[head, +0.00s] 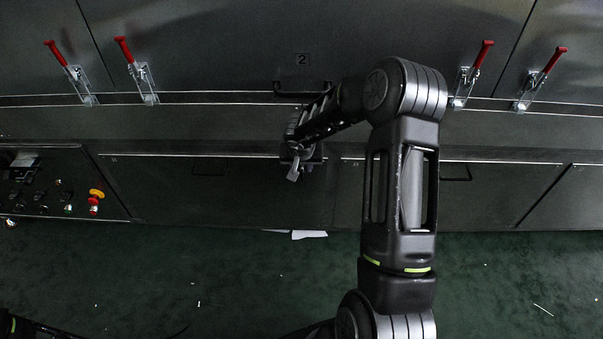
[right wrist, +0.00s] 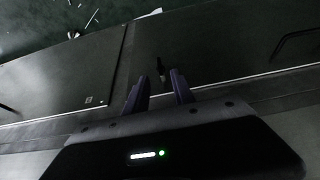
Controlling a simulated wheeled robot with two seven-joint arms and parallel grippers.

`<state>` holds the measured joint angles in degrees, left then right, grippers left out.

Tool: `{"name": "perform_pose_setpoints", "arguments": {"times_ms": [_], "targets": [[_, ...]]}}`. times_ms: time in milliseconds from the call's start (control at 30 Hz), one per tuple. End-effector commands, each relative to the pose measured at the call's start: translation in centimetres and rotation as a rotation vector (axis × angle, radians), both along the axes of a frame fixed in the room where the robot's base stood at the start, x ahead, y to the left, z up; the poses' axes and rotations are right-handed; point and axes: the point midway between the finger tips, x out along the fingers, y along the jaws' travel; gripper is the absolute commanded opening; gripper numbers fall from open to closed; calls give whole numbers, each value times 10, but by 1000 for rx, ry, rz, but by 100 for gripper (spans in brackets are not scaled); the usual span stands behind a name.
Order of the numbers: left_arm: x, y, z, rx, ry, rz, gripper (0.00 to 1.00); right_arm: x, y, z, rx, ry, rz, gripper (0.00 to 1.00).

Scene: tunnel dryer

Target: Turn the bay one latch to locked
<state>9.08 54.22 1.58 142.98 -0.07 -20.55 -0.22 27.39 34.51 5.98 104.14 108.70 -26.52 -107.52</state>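A small dark latch-like piece (right wrist: 161,67) stands on the lower panels in the right wrist view, just beyond and between my right fingertips. I cannot tell its locked or unlocked position, and no label shows that it is bay one's. My right gripper (right wrist: 159,76) has its two fingers apart with a gap between them, and nothing is clearly held. In the head view my right gripper (head: 295,166) is in front of the machine's lower edge, below the number 2 plate (head: 303,59), and its arm hides part of the panels. My left gripper does not show.
Red-handled clamps (head: 141,78) (head: 467,80) line the upper panels on both sides. A control box with a yellow-and-red button (head: 96,196) is at the left. A panel handle (head: 455,174) is right of my arm.

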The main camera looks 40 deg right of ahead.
Motion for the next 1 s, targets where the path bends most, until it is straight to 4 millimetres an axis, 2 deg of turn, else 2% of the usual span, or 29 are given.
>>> {"name": "perform_pose_setpoints", "arguments": {"times_ms": [200, 400, 767, 1000], "targets": [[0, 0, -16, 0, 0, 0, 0, 10, -7, -35, 0, 2, 1, 30], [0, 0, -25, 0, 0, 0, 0, 18, -13, -58, 0, 0, 1, 30], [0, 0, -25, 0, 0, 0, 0, 20, -15, -62, 1, -1, 0, 30], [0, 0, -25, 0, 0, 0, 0, 20, -15, -62, 1, -1, 0, 12]]}}
